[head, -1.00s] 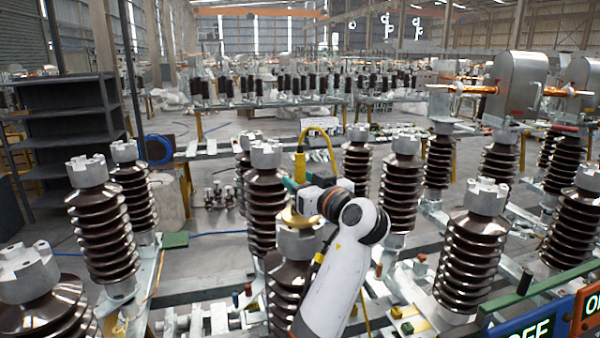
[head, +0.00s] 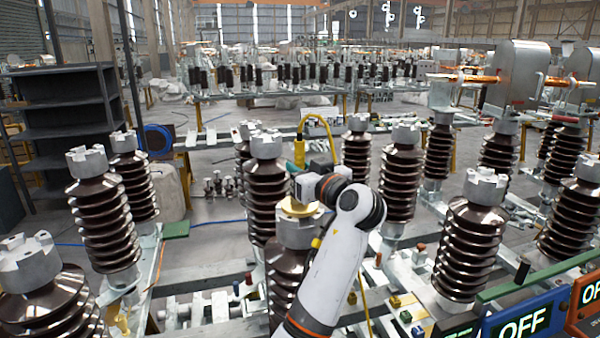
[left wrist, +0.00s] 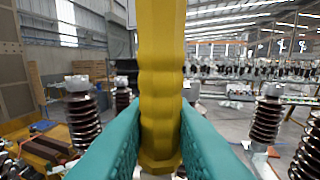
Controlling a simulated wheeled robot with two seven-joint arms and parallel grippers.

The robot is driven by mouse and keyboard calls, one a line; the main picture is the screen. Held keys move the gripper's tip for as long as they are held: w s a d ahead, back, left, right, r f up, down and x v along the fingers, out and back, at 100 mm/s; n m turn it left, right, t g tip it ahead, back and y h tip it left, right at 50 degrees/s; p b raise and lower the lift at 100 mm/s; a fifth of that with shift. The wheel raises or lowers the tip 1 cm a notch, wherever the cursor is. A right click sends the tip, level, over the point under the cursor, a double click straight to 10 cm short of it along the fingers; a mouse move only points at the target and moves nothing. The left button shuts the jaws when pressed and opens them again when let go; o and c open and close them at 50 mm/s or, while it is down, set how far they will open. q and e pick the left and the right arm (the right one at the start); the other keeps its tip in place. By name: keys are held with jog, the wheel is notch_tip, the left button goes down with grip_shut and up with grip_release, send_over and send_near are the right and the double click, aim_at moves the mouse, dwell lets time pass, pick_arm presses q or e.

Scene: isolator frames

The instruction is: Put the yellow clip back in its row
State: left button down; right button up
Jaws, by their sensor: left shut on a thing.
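The yellow clip (head: 300,152) is held upright in my left gripper (head: 298,167), above the centre insulators. A yellow cable arcs from its top and down to the right. In the left wrist view the clip's ribbed yellow body (left wrist: 160,85) stands between the two teal fingers (left wrist: 158,135), which press on it from both sides. The clip's lower end is hidden behind my gripper and arm in the head view. I cannot tell which row belongs to the clip. My right gripper is not in view.
Brown ribbed insulators with grey caps stand all around, one (head: 293,235) close under my left wrist and one (head: 265,190) just left of it. A blue OFF panel (head: 523,322) is at lower right. A dark shelf (head: 70,125) stands at left.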

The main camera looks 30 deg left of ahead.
aim_at(300, 140)
pick_arm(q)
notch_tip(300, 140, up, 9)
jog(key=b, duration=0.4)
jog(key=shift+f, duration=0.1)
jog(key=shift+r, duration=0.45)
